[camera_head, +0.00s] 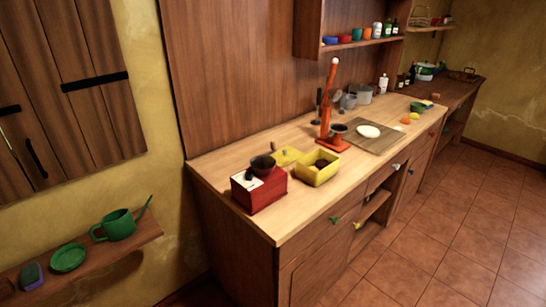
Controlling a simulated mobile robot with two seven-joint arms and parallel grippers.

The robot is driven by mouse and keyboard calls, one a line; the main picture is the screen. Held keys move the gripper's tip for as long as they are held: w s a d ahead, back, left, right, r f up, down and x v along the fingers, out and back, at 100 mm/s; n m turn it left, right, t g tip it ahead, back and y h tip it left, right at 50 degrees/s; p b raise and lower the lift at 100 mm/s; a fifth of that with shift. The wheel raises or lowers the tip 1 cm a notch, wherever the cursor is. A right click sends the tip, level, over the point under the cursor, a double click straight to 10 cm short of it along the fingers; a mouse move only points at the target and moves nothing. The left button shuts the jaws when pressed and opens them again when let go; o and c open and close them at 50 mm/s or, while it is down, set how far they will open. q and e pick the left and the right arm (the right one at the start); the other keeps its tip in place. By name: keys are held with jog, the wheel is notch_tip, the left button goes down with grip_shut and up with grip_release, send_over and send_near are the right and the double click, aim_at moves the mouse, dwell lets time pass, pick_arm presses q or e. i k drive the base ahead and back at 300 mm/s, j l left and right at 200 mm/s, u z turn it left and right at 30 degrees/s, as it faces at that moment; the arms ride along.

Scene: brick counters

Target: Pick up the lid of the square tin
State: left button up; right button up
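A square yellow tin (318,175) stands open on the wooden counter, with dark contents inside. A flat yellow piece that looks like its lid (287,156) lies on the counter just behind and left of the tin, with a small dark mark or knob on it. Whether the lid touches the tin is hard to tell. Neither of my grippers is in view.
A red grinder (259,190) with a dark bowl stands left of the tin, near the counter's front edge. An orange lever press (331,120) and a board with a white plate (368,131) stand to the right. Bare counter (240,152) lies behind the lid.

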aim_at(284, 156)
jog(key=k+u, duration=0.1)
jog(key=u, duration=1.2)
jog(key=l+u, duration=0.55)
jog(key=k+l, duration=0.1)
jog(key=l, duration=0.35)
jog(key=k+l, duration=0.1)
jog(key=l, duration=0.35)
jog(key=k+l, duration=0.1)
jog(key=l, duration=0.35)
jog(key=k+l, duration=0.1)
jog(key=l, duration=0.35)
